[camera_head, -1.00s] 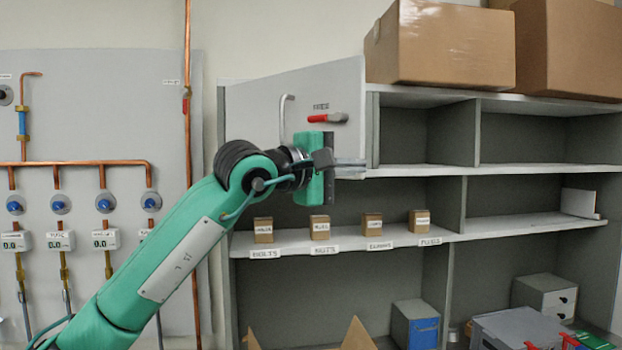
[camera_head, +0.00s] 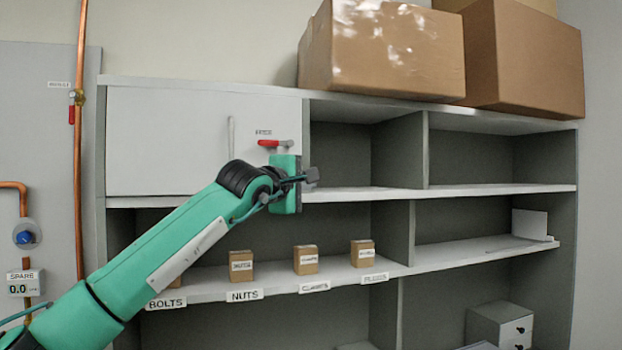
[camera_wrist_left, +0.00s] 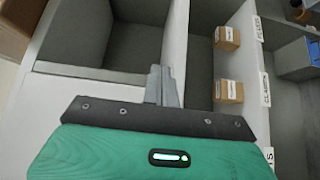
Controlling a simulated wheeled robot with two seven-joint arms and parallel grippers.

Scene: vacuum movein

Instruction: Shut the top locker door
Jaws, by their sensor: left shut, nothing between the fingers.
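The top locker door (camera_head: 160,140) is a pale flat panel at the upper left of the shelf unit. It lies flush, or nearly so, with the front of the unit, and no gap shows along its edges. It has a vertical handle (camera_head: 231,137) and a red lever (camera_head: 275,143) near its right edge. My left gripper (camera_head: 312,176) is in front of the door's lower right corner, with its fingers shut and empty. I cannot tell whether it touches the door. Its closed fingers (camera_wrist_left: 163,84) also show in the left wrist view. My right gripper is not in view.
Cardboard boxes (camera_head: 385,50) stand on top of the unit. Open compartments (camera_head: 465,155) lie right of the door. Small boxes (camera_head: 305,260) sit on the labelled shelf (camera_head: 340,278) below. Copper pipes (camera_head: 79,200) run up the wall at left.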

